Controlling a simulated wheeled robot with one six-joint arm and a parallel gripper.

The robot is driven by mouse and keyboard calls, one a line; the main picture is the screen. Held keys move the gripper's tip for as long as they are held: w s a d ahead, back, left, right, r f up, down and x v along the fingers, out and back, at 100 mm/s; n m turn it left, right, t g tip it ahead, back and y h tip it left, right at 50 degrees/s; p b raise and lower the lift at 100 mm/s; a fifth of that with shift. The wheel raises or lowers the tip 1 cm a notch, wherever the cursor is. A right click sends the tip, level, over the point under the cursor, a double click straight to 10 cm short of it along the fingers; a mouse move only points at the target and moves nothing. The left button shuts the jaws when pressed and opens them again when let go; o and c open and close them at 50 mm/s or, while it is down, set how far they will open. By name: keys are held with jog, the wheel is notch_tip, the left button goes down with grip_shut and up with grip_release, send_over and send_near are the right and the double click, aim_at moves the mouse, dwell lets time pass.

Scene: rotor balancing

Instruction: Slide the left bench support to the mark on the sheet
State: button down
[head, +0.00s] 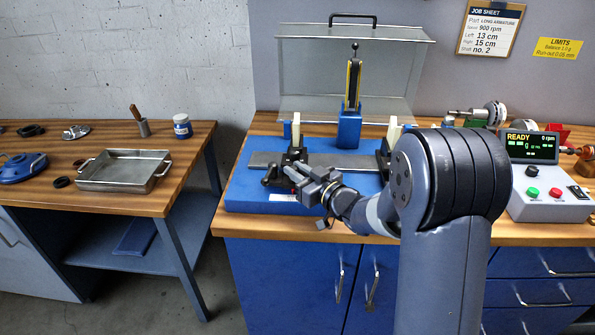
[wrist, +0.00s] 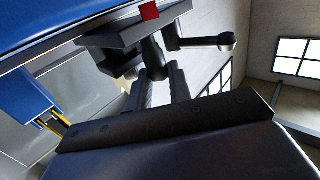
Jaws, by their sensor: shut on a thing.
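The left bench support (head: 294,155) is a dark block with a pale upright piece, standing on the rail of the blue bench (head: 240,190). My gripper (head: 290,175) is at its front, shut on a dark part low on the support. In the wrist view the fingers (wrist: 162,85) close around a short dark post under the support's dark block (wrist: 118,35), which carries a red mark (wrist: 149,11). A dark lever (wrist: 205,43) sticks out beside it. The job sheet (head: 490,27) on the wall reads Left 13 cm, Right 15 cm. The scale marks are too small to read.
The right support (head: 384,155) stands farther along the rail (head: 340,162), partly behind my arm. A blue post (head: 350,125) and a clear guard (head: 310,75) stand behind. The control box (head: 548,190) shows READY, 0 rpm. A metal tray (head: 125,170) is on the left table.

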jog(key=shift+d, duration=0.1)
jog(key=shift+d, duration=1.5)
jog(key=c, duration=1.6)
grip_release()
jog(key=shift+o, duration=0.2)
jog(key=shift+s, duration=0.1)
jog(key=b+v, duration=0.1)
jog(key=v, duration=0.9)
jog(key=shift+s+d, duration=0.25)
jog(key=shift+s, duration=0.05)
